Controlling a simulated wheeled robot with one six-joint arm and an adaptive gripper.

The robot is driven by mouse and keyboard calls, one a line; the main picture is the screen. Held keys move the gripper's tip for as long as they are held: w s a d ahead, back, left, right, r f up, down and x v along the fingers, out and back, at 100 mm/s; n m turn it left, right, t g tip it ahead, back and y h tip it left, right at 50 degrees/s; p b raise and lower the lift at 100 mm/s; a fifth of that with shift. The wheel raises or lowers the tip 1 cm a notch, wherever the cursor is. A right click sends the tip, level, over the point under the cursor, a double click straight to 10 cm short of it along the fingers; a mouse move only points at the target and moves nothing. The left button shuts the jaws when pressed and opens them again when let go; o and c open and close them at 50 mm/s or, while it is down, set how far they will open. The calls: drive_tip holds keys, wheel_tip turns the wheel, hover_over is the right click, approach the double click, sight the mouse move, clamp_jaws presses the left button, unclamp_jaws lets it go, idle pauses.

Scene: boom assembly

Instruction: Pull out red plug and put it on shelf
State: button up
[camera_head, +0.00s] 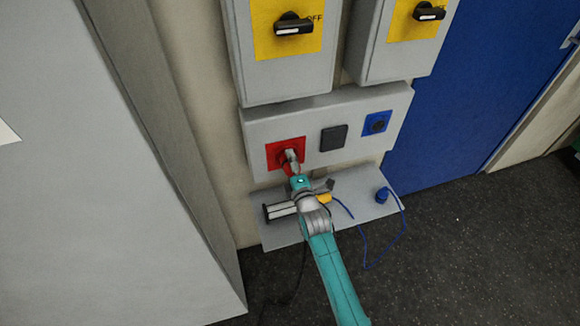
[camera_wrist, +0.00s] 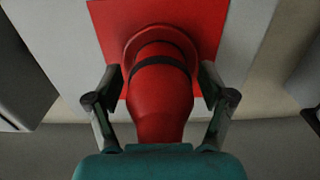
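The red plug (camera_wrist: 160,95) sits in the red socket (camera_wrist: 103,25) on the grey wall panel. In the head view the red socket plate (camera_head: 273,157) shows at the panel's left end, and my arm partly hides the plug there. My gripper (camera_wrist: 161,82) is around the plug, one finger on each side. The fingers look spread with narrow gaps to the plug; contact is hard to judge. In the head view my gripper (camera_head: 291,160) is at the socket. The grey shelf (camera_head: 360,205) juts out below the panel.
On the shelf are a blue plug (camera_head: 382,195) with a blue cable, a yellow piece (camera_head: 324,198) and a pale object with a dark end (camera_head: 280,210), partly behind my arm. Black (camera_head: 333,138) and blue (camera_head: 376,123) sockets sit to the right. A grey cabinet (camera_head: 100,200) stands left.

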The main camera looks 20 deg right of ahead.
clamp_jaws()
drive_tip(key=shift+s, duration=2.95)
